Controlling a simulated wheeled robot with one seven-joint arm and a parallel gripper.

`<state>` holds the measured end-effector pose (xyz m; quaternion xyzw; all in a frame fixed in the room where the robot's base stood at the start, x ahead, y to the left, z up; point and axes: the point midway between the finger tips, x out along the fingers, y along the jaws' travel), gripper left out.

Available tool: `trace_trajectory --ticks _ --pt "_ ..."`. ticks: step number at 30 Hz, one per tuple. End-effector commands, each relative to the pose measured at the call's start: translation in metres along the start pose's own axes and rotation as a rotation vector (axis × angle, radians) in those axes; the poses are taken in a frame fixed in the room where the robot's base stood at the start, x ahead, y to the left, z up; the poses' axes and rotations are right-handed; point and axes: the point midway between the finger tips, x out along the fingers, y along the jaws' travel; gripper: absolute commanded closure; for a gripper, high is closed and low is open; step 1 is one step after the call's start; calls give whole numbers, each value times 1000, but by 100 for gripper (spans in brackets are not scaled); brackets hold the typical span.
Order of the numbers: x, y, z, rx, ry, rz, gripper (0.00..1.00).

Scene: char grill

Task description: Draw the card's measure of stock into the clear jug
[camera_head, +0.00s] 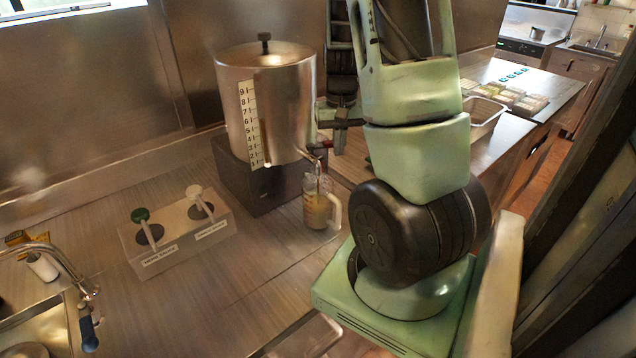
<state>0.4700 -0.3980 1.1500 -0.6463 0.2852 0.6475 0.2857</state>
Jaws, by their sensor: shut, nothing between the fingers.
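A steel urn (270,105) with a black-knobbed lid and a numbered white scale strip (249,125) stands on a dark base (262,183). Its tap (314,157) is at the lower right. The clear jug (322,206) stands upright on the counter under the tap, handle to the right. It holds some amber liquid, and a thin amber stream seems to run from the tap into it. The jug's markings are too small to read. My gripper (338,140) hangs beside the tap, shut and empty; whether it touches the tap handle is unclear. I cannot make out the card.
A steel box (178,232) with a green-topped and a white-topped pump stands left of the jug. A sink (40,335) with a faucet (50,250) is at lower left. A steel tray (485,115) and several small containers (515,98) are on the right counter. The front counter is clear.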

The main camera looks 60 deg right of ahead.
Motion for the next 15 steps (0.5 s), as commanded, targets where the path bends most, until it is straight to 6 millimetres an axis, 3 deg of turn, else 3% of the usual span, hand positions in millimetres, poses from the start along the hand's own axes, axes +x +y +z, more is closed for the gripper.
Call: trace_trajectory --ticks 10,15 --pt "0 -1 -24 0 2 0 100" --pt "0 -1 -22 0 2 0 100"
